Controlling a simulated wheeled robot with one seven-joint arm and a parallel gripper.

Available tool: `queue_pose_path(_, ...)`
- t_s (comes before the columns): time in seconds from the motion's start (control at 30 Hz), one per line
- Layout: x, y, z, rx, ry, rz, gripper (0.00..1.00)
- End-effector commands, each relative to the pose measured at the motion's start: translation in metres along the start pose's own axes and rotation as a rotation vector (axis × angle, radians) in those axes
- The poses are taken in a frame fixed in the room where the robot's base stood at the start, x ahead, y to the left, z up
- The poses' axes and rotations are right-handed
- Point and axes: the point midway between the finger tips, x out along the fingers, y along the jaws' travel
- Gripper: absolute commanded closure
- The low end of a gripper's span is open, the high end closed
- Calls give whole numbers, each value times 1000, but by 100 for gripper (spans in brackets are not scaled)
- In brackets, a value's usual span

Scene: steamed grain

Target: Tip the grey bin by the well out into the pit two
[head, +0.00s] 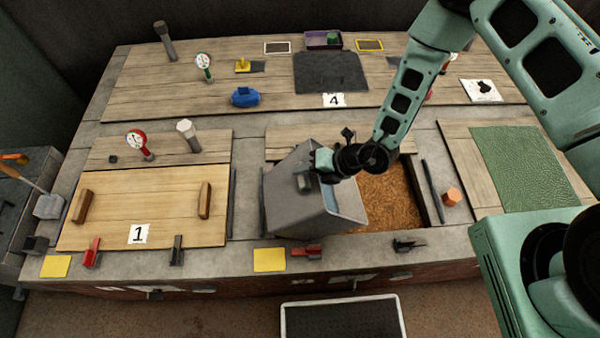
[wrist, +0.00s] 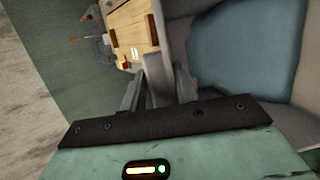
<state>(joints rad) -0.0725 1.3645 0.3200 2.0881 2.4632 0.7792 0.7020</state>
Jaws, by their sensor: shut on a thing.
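The grey bin (head: 292,208) is tilted over the left part of an open pit in the head view, its open mouth facing right. My gripper (head: 318,168) is shut on the bin at its upper side. The pit, between the panel marked 1 and the green mat, holds brown grain (head: 388,197); no number 2 shows on it. In the wrist view the fingers (wrist: 158,88) are close together, and the bin (wrist: 240,45) fills the right side with a blue-grey inner face. The bin's contents cannot be made out, and it hides the pit's left part.
A wooden lid marked 1 (head: 150,205) lies left of the pit. A red clamp (head: 307,252) sits at the front edge. A dark tray (head: 342,318) with a white rim is below.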

Motion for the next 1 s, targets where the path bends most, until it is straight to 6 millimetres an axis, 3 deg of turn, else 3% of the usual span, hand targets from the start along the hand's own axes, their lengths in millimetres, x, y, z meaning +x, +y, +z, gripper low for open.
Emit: queue_pose_path(1.0,-43,-47,13,96,-4,325,100)
